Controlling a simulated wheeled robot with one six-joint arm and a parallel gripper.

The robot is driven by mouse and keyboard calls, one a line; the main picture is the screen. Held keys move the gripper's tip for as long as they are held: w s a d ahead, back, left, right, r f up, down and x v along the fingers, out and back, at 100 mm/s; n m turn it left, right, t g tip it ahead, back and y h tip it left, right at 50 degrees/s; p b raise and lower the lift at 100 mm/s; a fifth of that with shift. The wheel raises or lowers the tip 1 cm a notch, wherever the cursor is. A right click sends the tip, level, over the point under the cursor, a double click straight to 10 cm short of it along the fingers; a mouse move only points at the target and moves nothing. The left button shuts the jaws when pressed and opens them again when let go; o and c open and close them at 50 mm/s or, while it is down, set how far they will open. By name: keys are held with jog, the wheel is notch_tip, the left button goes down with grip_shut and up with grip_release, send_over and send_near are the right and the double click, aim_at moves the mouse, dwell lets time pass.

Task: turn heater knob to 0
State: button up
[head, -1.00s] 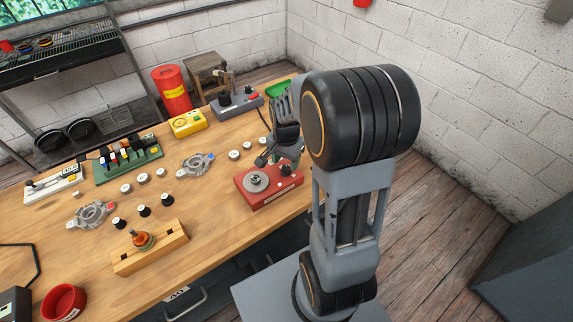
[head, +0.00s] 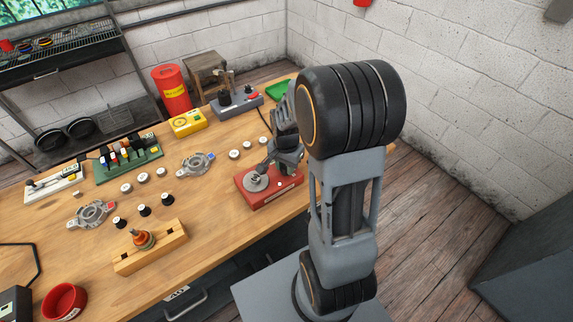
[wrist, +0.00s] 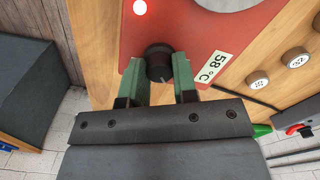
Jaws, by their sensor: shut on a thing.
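The red heater (head: 272,200) sits near the right front edge of the bench, with a round grey plate (head: 255,180) on top. In the wrist view its red top (wrist: 185,30) carries a black knob (wrist: 158,58) with a pale pointer line, beside a label reading "58 °C" (wrist: 213,67). My gripper (wrist: 158,74) has its two green fingers on either side of the knob, shut on it. In the head view my gripper (head: 285,165) is over the heater's right end and hides the knob.
A grey device (head: 238,104) and a yellow meter (head: 188,122) stand behind. Alternator housings (head: 195,163) and several small round parts lie to the left. A wooden block (head: 150,250) is at the front.

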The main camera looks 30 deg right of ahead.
jog(key=c, duration=0.3)
jog(key=n+b, duration=0.1)
jog(key=n, duration=0.4)
jog(key=shift+n+b, duration=0.35)
jog(key=shift+n, duration=2.05)
jog(key=shift+w, duration=0.1)
jog(key=o, duration=0.9)
jog(key=shift+o, duration=0.2)
